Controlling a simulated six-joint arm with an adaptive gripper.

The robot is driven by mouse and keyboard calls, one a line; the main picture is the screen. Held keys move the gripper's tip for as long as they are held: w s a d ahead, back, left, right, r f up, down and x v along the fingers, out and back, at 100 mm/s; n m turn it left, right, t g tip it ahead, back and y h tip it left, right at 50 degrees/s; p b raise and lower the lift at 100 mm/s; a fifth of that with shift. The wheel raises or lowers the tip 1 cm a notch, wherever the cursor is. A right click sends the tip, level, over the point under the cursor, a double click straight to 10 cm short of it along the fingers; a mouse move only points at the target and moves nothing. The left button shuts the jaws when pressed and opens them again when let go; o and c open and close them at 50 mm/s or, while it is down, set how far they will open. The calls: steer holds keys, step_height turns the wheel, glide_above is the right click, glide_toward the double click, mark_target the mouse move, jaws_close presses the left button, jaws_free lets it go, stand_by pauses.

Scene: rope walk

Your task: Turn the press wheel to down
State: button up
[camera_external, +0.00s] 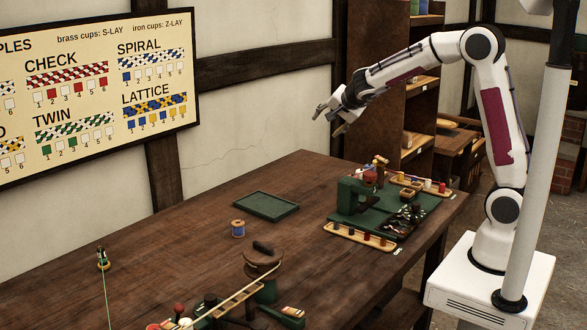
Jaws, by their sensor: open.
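My gripper (329,121) is open and empty, high above the far end of the wooden table (185,245). A green press-like frame (350,195) stands on a green board at the table's far right, below and to the right of my gripper. A small reddish-brown part (370,178) sits at its top; it may be the press wheel, but it is too small to tell its setting. A round brown wooden top (263,259) with a dark handle stands on a green base nearer the front. My gripper touches none of these.
Trays with small coloured spools (359,237) flank the green board. A flat green tray (265,206) and a blue spool (238,229) lie left of it. A long wooden strip (235,298) and a cord post (102,258) are nearer the front. The left table middle is clear.

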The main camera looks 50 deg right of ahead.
steer(key=s+d+f+m+g, duration=0.2)
steer(key=s+f+g, duration=0.2)
steer(key=s, duration=0.1)
steer(key=g, duration=0.5)
glide_toward(370, 173)
steer(key=shift+s+f+n, duration=0.3)
steer(key=shift+f, duration=0.15)
steer(key=shift+x, duration=3.8)
steer(key=shift+w, duration=0.15)
steer(key=c, duration=1.1)
